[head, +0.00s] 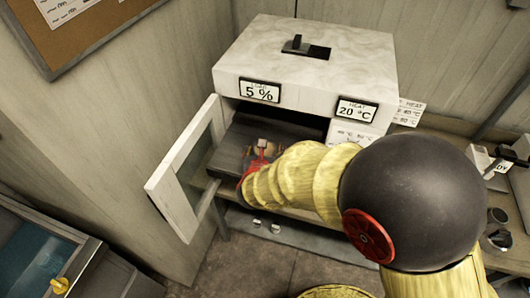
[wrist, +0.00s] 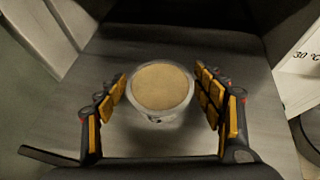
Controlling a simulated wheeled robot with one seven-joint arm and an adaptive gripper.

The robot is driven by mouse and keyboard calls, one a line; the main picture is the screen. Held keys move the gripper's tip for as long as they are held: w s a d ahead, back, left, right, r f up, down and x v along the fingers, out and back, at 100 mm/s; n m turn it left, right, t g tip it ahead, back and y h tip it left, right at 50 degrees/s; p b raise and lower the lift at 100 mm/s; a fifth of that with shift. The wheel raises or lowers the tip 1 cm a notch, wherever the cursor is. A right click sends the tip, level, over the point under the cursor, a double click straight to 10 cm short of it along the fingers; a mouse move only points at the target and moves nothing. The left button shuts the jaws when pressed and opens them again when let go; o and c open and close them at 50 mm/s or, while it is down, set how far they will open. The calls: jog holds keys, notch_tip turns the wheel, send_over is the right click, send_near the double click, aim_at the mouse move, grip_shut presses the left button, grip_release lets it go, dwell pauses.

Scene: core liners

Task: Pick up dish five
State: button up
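A round dish (wrist: 160,87) with a tan top and a pale, clear-looking rim sits on a dark grey surface in the wrist view. A small dark mark shows on its near side, too small to read, so I cannot tell its number. My gripper (wrist: 161,75) is open, with one yellow-padded finger on each side of the dish. The fingertips are close to its rim; I cannot tell whether they touch it. In the head view my gripper (head: 262,150) reaches into the front of a white cabinet, and my arm hides part of the opening.
The white cabinet (head: 310,55) carries a "5 %" sign (head: 260,91) and a "20 °C" sign (head: 356,110). Its glazed door (head: 183,168) stands open on the left, close to my arm. Small pale pieces (head: 275,228) lie below. A blue-lined bin (head: 30,262) stands at lower left.

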jog(key=c, duration=1)
jog(key=shift+r, duration=0.15)
jog(key=shift+c, duration=0.3)
